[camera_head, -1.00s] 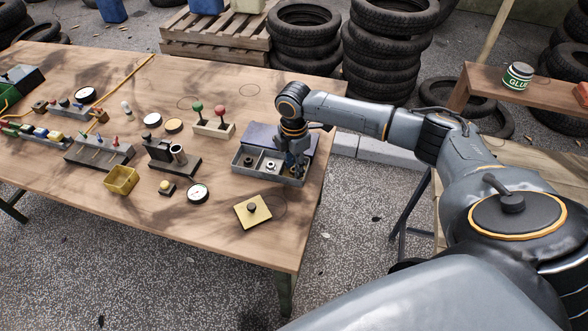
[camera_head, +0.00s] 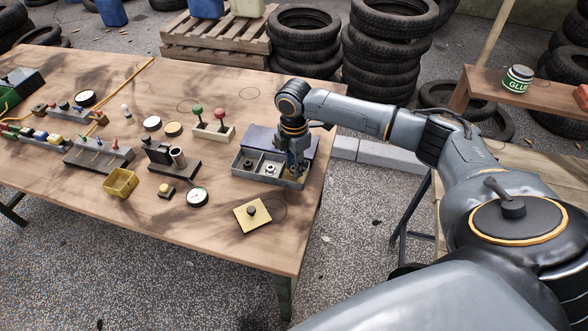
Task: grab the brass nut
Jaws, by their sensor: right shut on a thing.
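My right gripper (camera_head: 296,171) points down into the right compartment of a grey compartment box (camera_head: 262,181) near the right end of the table. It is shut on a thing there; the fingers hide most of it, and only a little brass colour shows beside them. The brass nut itself cannot be made out clearly. A silver nut (camera_head: 271,168) sits in the middle compartment and a small dark part (camera_head: 248,162) in the left one. My left gripper is not in view.
The box's blue lid (camera_head: 275,138) stands behind the compartments. A yellow plate with a black knob (camera_head: 252,215) lies in front, and a gauge (camera_head: 197,196) to the left. Two levers, green and red, stand on a block (camera_head: 212,132). The table's right edge is close.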

